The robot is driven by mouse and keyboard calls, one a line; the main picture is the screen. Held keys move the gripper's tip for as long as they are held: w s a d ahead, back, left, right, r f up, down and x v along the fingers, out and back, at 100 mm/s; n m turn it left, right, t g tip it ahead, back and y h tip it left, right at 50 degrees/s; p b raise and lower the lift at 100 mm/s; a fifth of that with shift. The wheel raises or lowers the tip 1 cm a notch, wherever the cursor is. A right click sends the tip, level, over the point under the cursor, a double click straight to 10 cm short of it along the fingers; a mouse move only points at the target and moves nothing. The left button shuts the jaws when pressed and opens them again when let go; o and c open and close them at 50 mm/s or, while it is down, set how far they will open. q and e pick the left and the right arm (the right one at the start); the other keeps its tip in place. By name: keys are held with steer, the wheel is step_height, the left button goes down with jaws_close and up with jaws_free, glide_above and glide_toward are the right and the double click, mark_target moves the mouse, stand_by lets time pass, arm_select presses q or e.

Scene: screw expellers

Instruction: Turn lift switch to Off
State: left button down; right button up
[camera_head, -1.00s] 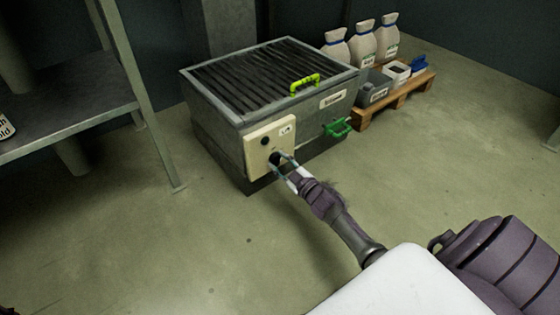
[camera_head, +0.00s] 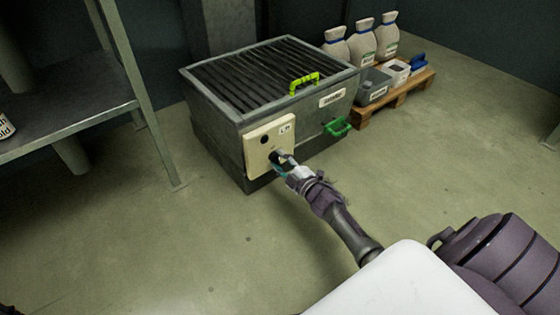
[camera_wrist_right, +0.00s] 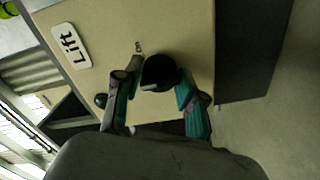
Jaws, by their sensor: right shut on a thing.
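The lift switch is a black round knob (camera_wrist_right: 160,72) on a cream control panel (camera_head: 262,135) fixed to the front of a grey grated metal box. In the right wrist view the panel carries a white "Lift" label (camera_wrist_right: 71,45), and small lettering, seemingly "On", stands beside the knob. My right gripper (camera_head: 281,162) is at the lower part of the panel. In the right wrist view its two fingers (camera_wrist_right: 158,95) stand on either side of the knob, shut on it. A light mark shows on the knob's near edge. My left gripper is not in view.
The grated box (camera_head: 270,75) has a lime handle (camera_head: 304,83) on top and a green handle (camera_head: 338,127) on its side. A pallet (camera_head: 395,98) with sacks and bins stands behind right. A metal shelf (camera_head: 70,115) is at left. Floor in front is clear.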

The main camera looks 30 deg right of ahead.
steer(key=o, duration=1.1)
steer(key=shift+o, duration=0.2)
steer(key=s, duration=1.2)
steer(key=shift+d, duration=0.45)
